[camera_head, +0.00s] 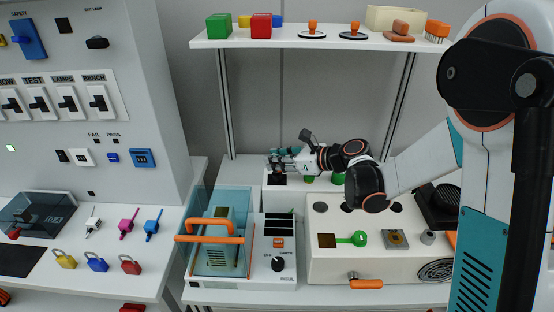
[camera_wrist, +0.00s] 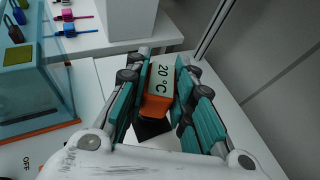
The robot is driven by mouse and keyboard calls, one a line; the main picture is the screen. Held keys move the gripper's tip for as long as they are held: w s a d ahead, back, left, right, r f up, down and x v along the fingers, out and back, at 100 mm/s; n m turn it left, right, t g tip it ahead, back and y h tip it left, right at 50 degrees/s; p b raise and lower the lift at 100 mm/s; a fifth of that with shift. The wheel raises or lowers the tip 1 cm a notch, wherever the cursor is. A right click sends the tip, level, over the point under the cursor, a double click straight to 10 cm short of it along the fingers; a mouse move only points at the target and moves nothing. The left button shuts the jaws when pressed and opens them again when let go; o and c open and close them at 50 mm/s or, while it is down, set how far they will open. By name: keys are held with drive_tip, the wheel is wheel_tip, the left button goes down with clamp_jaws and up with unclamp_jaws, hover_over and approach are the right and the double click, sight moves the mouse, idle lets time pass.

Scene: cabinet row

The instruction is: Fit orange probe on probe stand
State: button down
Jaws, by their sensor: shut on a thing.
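The orange probe (camera_wrist: 156,106), with a pale face reading 20 °C, sits between the teal finger pads of my gripper (camera_wrist: 161,76) in the wrist view. My gripper is shut on it. A dark block (camera_wrist: 150,128) shows just below the probe; I cannot tell if they touch. In the head view my gripper (camera_head: 276,162) is over a white raised box at the back, and the fingers mostly hide the probe. A black piece (camera_head: 277,180), perhaps the probe stand, is right under the fingertips.
A clear-lidded bath with an orange handle (camera_head: 215,239) stands in front left of my gripper. A white bench unit (camera_head: 330,268) with a green key-shaped piece lies to the right. A shelf (camera_head: 330,42) with blocks hangs above. A cabinet wall (camera_head: 150,100) is at left.

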drive_tip(key=shift+f+b, duration=0.35)
drive_tip(key=shift+f, duration=0.2)
drive_tip(key=c, duration=1.3)
unclamp_jaws()
drive_tip(key=shift+d+r, duration=0.1)
drive_tip(key=v, duration=1.2)
